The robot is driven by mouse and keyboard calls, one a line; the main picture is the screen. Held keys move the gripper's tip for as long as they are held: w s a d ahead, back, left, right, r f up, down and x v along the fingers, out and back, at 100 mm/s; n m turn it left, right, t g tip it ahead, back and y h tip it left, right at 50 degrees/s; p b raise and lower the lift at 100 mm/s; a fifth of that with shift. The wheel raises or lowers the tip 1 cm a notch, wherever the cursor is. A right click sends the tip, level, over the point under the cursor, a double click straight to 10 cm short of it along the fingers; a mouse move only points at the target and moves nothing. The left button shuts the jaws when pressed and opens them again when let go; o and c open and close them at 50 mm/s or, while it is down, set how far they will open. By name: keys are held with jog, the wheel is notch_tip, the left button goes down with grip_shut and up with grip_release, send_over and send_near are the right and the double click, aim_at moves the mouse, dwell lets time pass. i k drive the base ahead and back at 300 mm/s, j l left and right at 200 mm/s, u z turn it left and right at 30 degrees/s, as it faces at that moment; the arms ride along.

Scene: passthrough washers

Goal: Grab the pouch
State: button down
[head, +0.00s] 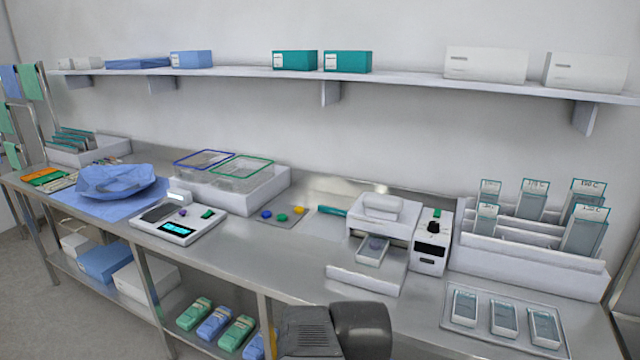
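Several clear-fronted pouches with teal edges are in view, and I cannot tell which one the task means. One pouch (373,251) lies at the front opening of the white sealer (384,218), with its far end under the sealer's head. Three filled pouches, among them the middle one (504,318), lie side by side on a flat tray (455,324) at the front right. More pouches (585,230) stand upright in a white rack (530,272) at the right. Dark parts of my arm show at the bottom centre; my gripper's fingers are not visible.
A shelf (400,83) with boxes runs above. Bare counter (255,250) lies left of the sealer.

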aim_at(371, 252)
jog(key=i+j+u, duration=0.2)
jog(key=i, duration=0.75)
jog(key=k+l, duration=0.05)
jog(key=l, duration=0.05)
